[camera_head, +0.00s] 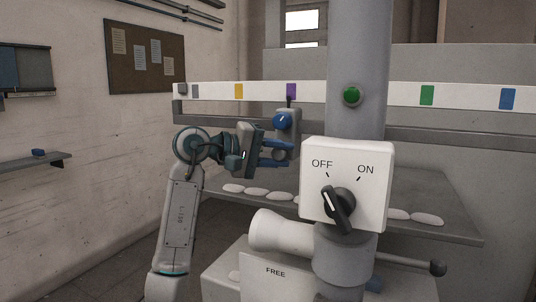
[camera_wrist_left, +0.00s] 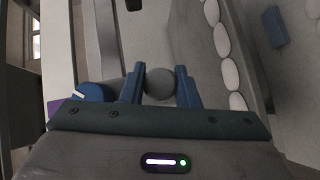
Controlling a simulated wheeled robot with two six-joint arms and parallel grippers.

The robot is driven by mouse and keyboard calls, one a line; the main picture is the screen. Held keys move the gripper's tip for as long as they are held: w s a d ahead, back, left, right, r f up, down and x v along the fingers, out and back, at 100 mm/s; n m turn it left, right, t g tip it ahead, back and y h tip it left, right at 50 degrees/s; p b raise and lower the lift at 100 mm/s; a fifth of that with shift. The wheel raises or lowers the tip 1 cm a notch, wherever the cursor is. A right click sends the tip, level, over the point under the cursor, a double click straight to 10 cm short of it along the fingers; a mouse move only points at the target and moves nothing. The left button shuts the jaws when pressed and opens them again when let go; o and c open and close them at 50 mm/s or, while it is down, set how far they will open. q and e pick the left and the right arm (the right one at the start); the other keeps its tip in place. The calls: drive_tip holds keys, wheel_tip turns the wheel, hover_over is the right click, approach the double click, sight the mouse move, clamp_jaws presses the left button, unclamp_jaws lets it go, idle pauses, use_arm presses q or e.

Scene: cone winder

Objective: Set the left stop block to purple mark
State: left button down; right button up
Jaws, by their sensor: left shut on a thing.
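The left stop block (camera_head: 293,124) is a grey block with a blue knob (camera_head: 282,120) on the white marked rail (camera_head: 320,93). Its dark pointer (camera_head: 289,102) stands under the purple mark (camera_head: 291,89), lined up with it or nearly so. My left gripper (camera_head: 283,153) is at the block's lower part, below the knob. In the left wrist view its blue fingers are shut on a round grey grip (camera_wrist_left: 159,84) of the block. The blue knob (camera_wrist_left: 92,92) shows beside the fingers, and a purple patch (camera_wrist_left: 55,107) at the left. My right gripper is not in view.
The rail also has grey, yellow (camera_head: 239,91), green (camera_head: 427,95) and blue (camera_head: 507,98) marks. A column with a green button (camera_head: 352,95) and an OFF/ON switch box (camera_head: 345,185) stands right of the gripper. Pale oval pieces (camera_head: 256,191) lie on the shelf below.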

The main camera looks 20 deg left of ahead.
use_arm(q)
drive_tip(key=shift+d, duration=0.2)
drive_tip(key=c, duration=1.1)
unclamp_jaws()
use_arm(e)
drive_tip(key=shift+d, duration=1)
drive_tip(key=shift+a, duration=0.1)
